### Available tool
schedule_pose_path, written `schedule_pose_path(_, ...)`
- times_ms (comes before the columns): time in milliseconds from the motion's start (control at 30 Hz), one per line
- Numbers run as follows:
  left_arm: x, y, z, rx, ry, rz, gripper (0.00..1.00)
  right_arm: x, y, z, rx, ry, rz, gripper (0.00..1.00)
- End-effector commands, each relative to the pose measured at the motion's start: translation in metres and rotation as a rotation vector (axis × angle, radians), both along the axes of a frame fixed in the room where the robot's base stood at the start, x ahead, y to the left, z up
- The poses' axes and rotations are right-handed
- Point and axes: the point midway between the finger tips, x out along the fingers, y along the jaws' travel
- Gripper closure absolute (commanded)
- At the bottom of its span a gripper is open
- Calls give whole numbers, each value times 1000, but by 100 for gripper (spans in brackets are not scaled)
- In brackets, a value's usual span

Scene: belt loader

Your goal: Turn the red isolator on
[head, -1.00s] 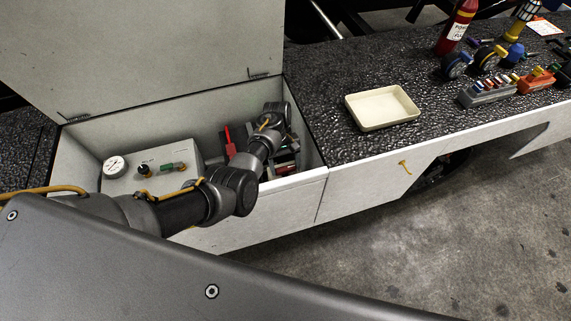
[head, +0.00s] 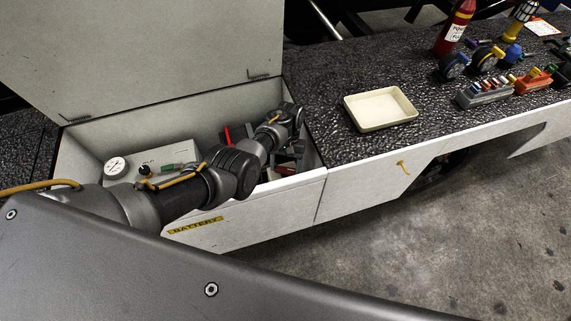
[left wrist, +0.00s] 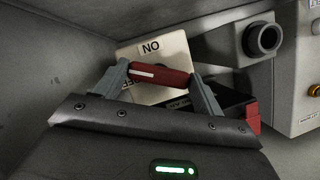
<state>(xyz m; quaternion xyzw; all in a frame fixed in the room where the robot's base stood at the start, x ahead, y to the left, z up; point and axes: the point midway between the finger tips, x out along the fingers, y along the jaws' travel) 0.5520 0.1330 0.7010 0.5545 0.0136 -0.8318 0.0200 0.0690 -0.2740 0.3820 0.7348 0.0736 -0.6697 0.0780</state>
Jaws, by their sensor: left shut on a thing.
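The red isolator handle (left wrist: 160,76), a red bar with a white mark, lies between the two fingers of my left gripper (left wrist: 159,70) in the left wrist view. The fingers are shut on it, one at each end. Behind it is a pale plate (left wrist: 172,50) with lettering that reads upside down; the handle and fingers cover part of it. In the head view my left arm reaches into the open bin, and its gripper (head: 290,150) is largely hidden by my wrist. My right gripper is not in view.
A dark box with a red end (left wrist: 252,118) sits beside the handle. A pale panel with a gauge (head: 116,167) and knobs stands at the bin's left. The bin's lid (head: 150,50) is raised. A cream tray (head: 380,108) is on the dark counter to the right.

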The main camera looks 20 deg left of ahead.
Motion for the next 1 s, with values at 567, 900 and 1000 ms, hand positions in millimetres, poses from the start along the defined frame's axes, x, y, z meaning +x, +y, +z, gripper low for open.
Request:
schedule_pose_path(567,1,-3,3,1,-8,-550,54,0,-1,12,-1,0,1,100)
schedule_pose_path(900,0,-5,4,1,-10,-842,54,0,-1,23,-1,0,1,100)
schedule_pose_path(1000,0,-5,4,1,-10,-907,54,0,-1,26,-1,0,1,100)
